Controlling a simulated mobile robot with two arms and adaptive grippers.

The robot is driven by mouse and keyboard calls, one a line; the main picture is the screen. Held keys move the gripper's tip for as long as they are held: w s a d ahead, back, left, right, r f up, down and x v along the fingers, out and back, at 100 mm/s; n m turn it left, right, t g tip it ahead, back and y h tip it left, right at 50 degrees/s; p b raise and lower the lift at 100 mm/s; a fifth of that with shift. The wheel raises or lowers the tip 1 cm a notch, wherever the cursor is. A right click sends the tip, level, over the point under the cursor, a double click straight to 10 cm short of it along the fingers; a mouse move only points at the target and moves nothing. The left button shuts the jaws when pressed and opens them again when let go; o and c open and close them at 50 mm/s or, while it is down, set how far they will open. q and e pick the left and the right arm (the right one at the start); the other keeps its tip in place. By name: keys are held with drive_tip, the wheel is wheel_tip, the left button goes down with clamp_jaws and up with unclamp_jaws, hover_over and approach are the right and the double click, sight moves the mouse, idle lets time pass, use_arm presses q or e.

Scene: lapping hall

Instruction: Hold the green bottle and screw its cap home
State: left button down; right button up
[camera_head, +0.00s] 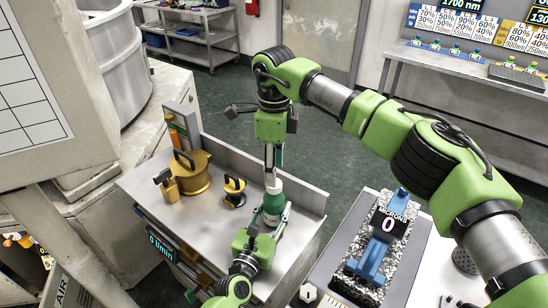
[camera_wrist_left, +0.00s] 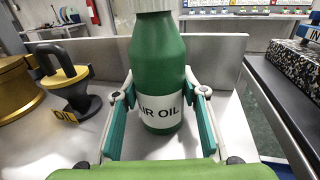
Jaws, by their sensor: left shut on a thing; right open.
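The green bottle (camera_head: 273,205) stands upright on the steel bench top, and its white label reads "IR OIL" in the left wrist view (camera_wrist_left: 158,60). My left gripper (camera_head: 268,223) has one finger on each side of the bottle's lower body and is shut on it; its fingers also show in the left wrist view (camera_wrist_left: 162,98). A pale cap or neck piece (camera_head: 273,186) shows at the bottle's top. My right gripper (camera_head: 273,166) points down just above it and is open. I cannot tell whether its fingers touch the cap.
A large brass pot (camera_head: 193,178), a brass piece (camera_head: 168,187) and a small black-handled brass weight (camera_head: 234,191) stand left of the bottle. A raised rim runs along the bench's back. A granite block with a blue gauge (camera_head: 376,250) stands on the table to the right.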

sight(274, 204)
drive_tip(key=shift+f, duration=2.35)
drive_tip(key=c, duration=1.1)
drive_tip(key=m, duration=0.5)
drive_tip(key=shift+c, duration=0.2)
drive_tip(key=o, duration=1.3)
